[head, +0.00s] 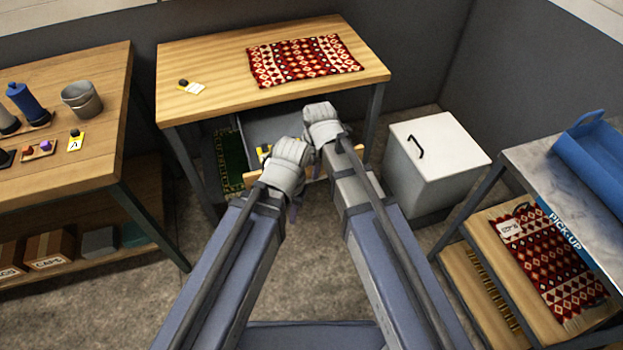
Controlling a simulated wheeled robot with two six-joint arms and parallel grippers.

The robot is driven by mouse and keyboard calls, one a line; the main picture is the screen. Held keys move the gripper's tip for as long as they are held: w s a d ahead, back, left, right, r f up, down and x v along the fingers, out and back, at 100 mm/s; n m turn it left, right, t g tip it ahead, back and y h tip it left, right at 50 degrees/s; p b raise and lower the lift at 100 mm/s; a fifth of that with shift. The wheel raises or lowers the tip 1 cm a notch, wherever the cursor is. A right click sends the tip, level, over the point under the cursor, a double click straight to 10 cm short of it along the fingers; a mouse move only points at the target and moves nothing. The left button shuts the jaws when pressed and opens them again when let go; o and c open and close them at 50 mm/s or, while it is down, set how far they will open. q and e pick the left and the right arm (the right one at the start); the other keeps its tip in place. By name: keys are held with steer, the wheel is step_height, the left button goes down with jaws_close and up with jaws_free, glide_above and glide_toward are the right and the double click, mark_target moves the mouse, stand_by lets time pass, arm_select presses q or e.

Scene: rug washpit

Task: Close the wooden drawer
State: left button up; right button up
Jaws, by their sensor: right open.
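The wooden drawer (250,178) hangs open under the wooden table, its light wood front pulled out towards me. Its grey inside (275,128) shows, with a small yellow-and-dark item (263,152) in it. My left gripper (289,170) is over the left-middle part of the drawer front, and its fingers are mostly hidden behind its own body. My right gripper (321,125) is open, further up and to the right, over the drawer's right part. The grippers and arms hide much of the front, so I cannot tell whether either touches it.
The table (215,62) carries a red patterned rug (305,60) and a small tag (190,87). A white cabinet (440,145) stands to the right of the drawer. A side bench (50,90) is at left, a pick-up shelf (570,175) at right. A green patterned rug (230,160) is left of the drawer.

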mark_target(311, 181)
steer(key=f+b, duration=0.2)
steer(key=w+f+b, duration=0.1)
steer(key=f+b, duration=0.1)
steer(key=f, duration=0.1)
steer(key=shift+a+f+b, duration=0.15)
steer(key=shift+f+b, duration=0.2)
steer(key=shift+b, duration=0.05)
jaws_close()
stand_by(1.1)
